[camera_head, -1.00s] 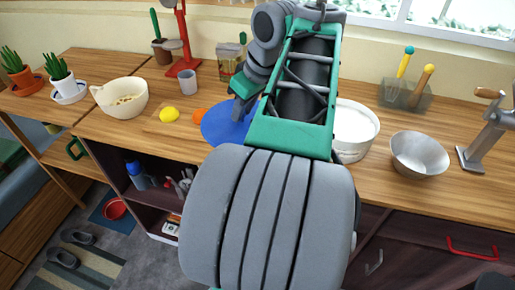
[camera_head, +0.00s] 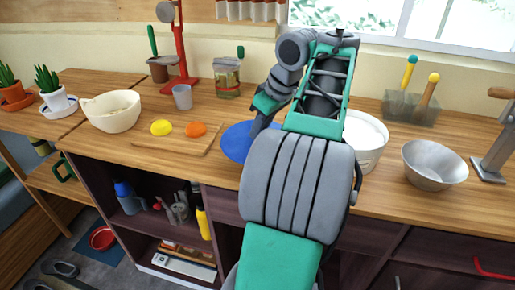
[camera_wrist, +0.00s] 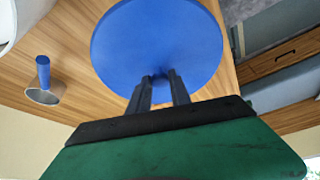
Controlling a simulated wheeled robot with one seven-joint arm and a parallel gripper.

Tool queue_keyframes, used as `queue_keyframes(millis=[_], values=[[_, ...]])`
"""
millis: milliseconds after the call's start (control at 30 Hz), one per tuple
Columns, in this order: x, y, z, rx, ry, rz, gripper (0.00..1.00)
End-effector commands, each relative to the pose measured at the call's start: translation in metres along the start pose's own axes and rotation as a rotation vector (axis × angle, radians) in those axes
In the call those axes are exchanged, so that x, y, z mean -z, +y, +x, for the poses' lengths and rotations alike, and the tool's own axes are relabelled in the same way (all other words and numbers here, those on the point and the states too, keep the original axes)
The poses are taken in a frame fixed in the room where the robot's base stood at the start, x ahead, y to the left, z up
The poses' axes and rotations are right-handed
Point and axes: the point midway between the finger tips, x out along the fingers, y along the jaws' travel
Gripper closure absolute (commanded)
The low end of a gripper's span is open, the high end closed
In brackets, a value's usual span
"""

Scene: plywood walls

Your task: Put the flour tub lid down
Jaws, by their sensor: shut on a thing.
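The flour tub lid is a round blue disc (camera_wrist: 155,40) filling the top middle of the wrist view. In the head view the lid (camera_head: 236,142) shows left of my arm, over the counter near its front edge. My gripper (camera_wrist: 160,80) is shut on the lid's small blue knob. The lid looks about level; I cannot tell whether it touches the counter. The white flour tub (camera_head: 366,143) stands right of my arm, open, with white contents, partly hidden by the arm.
A cutting board (camera_head: 150,145) with yellow (camera_head: 161,128) and orange (camera_head: 196,129) items lies left of the lid. A metal bowl (camera_head: 434,166) stands right of the tub. A blue-handled metal scoop (camera_wrist: 43,85) lies on the counter in the wrist view.

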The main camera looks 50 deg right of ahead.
Motion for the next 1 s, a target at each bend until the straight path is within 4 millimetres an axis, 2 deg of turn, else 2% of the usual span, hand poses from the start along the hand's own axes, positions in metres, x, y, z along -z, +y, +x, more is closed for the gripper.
queue_keyframes(millis=[33,167,233,300,367,733,767,1000], values=[[0.001,0.002,0.010,-0.001,0.000,-0.001,1.00],[0.004,0.006,0.019,-0.001,0.001,0.000,1.00],[0.006,0.009,0.030,0.000,0.000,-0.001,1.00],[-0.002,0.008,0.046,-0.001,0.000,0.001,1.00],[-0.005,0.008,0.054,-0.002,0.001,0.001,1.00],[-0.007,0.009,0.056,-0.001,0.001,0.000,1.00],[-0.006,0.009,0.056,-0.002,0.001,0.000,0.74],[-0.006,0.009,0.055,-0.001,0.001,0.000,0.55]])
